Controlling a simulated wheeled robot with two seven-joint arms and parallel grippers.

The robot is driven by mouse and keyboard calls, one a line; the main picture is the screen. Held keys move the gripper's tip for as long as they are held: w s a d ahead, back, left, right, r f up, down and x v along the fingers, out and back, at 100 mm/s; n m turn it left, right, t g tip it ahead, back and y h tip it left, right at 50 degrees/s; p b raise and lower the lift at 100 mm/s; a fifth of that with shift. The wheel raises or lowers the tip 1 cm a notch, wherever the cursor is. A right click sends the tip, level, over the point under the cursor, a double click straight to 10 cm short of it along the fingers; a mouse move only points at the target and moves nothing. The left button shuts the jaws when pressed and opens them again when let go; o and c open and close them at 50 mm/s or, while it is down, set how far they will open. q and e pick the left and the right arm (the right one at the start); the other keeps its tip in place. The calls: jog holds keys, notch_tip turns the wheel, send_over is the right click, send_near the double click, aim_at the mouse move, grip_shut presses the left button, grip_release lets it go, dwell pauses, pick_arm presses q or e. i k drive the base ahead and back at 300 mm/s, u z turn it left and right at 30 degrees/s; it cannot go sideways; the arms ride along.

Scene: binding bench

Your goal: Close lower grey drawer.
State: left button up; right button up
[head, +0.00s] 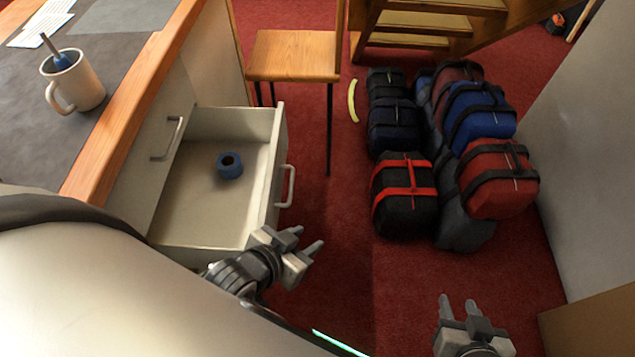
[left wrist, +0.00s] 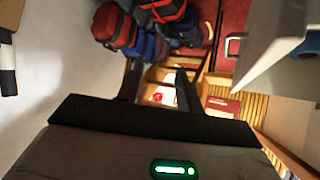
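The lower grey drawer (head: 200,233) is pulled out of the desk, with its front panel (head: 275,165) standing away from the cabinet. Its pale bar handle (head: 286,186) faces right. A blue tape roll (head: 230,165) lies inside. My left gripper (head: 307,239) is open and empty, just beyond the drawer's near front corner and below the handle in the picture. In the left wrist view the drawer (left wrist: 272,50) and its handle (left wrist: 235,46) are at upper right, clear of the spread fingers (left wrist: 158,90). My right gripper (head: 459,301) is open and empty over the carpet.
A closed upper front with a handle (head: 168,140) is above the drawer. The desk top (head: 50,125) holds a mug (head: 75,82). A wooden stool (head: 293,55) stands behind the drawer. Several bags (head: 405,190) lie at right. Red carpet (head: 325,205) is clear between drawer and bags.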

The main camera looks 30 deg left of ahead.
aim_at(201, 217)
jog(key=z, duration=0.55)
jog(key=i, duration=0.1)
jog(key=u, duration=1.8)
